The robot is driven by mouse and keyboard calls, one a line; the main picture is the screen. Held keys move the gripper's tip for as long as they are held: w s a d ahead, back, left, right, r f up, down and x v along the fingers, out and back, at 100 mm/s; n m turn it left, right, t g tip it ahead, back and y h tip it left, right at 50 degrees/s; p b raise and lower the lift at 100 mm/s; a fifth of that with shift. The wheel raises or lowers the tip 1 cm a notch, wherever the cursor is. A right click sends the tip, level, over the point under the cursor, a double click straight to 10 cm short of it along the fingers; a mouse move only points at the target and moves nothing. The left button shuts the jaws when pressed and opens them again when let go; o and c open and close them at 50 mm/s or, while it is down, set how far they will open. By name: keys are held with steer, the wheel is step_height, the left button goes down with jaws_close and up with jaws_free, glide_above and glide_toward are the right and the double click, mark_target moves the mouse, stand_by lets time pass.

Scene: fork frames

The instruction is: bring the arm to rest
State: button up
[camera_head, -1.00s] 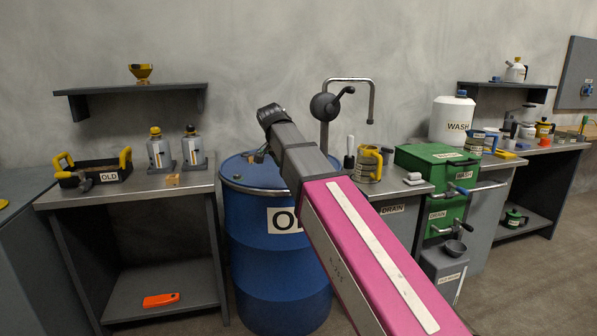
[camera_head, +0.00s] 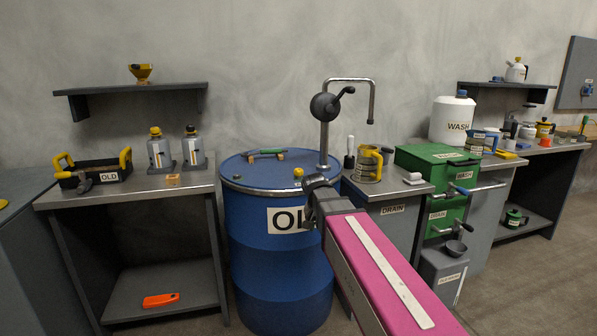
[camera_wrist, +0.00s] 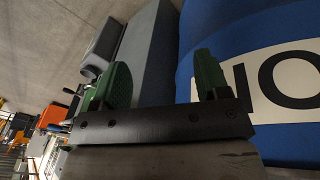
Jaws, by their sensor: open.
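My gripper (camera_wrist: 160,82) shows in the wrist view as two green fingers on a dark bar, spread apart with nothing held between them. In the head view my pink arm reaches up from the lower right. Its dark wrist end is in front of the right side of the blue drum (camera_head: 275,258), and the fingers cannot be made out there. In the wrist view the drum (camera_wrist: 206,28) with its white label fills the right side, beside the right finger. Whether the finger touches it I cannot tell.
The drum top carries a green-handled tool (camera_head: 265,153), a small yellow knob (camera_head: 298,172) and a crank pump (camera_head: 325,106). A left bench (camera_head: 140,194) holds bottles and a tray. A green cabinet (camera_head: 425,165) stands right of the drum. Floor is bare at lower right.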

steer(key=s+d+f+n, duration=0.1)
steer(key=s+d+f, duration=0.2)
steer(key=f, duration=0.3)
steer(key=s+d+f+n+g+y, duration=0.1)
steer(key=s+d+f, duration=0.3)
steer(key=f, duration=0.3)
steer(key=s+d+f+n+y, duration=0.1)
steer(key=s+d+f, duration=0.2)
steer(key=s+f, duration=0.3)
steer(key=shift+d+f, duration=0.2)
steer(key=shift+d, duration=0.15)
